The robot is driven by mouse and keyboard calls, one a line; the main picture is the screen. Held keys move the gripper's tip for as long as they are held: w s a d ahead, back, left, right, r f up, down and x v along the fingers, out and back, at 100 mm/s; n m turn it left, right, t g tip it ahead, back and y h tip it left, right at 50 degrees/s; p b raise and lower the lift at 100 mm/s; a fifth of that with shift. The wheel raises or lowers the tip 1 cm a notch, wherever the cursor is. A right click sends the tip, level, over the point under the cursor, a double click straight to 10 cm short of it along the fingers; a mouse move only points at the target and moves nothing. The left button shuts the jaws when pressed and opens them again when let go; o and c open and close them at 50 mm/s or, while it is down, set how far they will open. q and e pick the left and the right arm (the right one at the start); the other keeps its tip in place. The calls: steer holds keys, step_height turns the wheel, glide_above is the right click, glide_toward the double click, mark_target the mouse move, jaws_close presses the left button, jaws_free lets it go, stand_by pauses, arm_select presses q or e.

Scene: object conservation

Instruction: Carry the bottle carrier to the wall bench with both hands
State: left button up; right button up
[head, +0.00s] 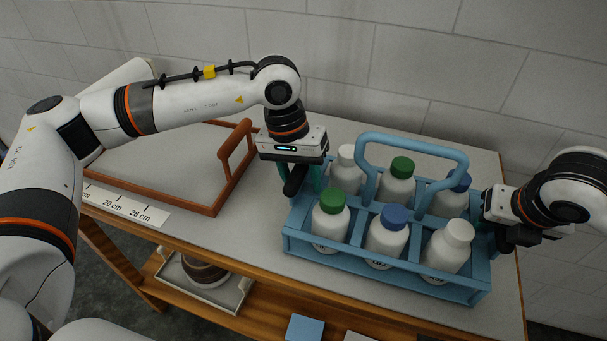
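The blue bottle carrier (385,268) is at the right of the bench top (235,262), upright, with a raised loop handle (415,142). It holds several white bottles with green, blue and white caps, such as a green-capped one (330,222). It appears to rest on the bench, which stands along the wall. My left gripper (303,182) points down at the carrier's left end, its fingers partly hidden by the carrier. My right gripper (497,238) reaches in from the right at the carrier's right end. Its fingertips are hidden, and I cannot tell how firmly either holds.
An orange-brown framed tray (192,207) with an upright handle lies on the bench's left part, behind a ruler strip (125,206). A lower shelf holds a pale tray (222,298) with a round brown vessel (203,271) and a blue block (303,328). A block wall (470,75) stands behind.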

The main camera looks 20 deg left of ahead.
arm_select(q)
steer(key=shift+r, duration=0.3)
arm_select(e)
steer(key=shift+a, duration=0.1)
steer(key=shift+r, duration=0.15)
arm_select(q)
step_height(320, 180, up, 11)
steer(key=a, duration=0.2)
steer(key=shift+a, duration=0.15)
arm_select(e)
steer(key=v, duration=1.1)
steer(key=shift+s+r, duration=0.2)
steer(key=shift+r, duration=0.1)
arm_select(q)
steer(key=shift+r, duration=0.1)
steer(key=o, duration=0.5)
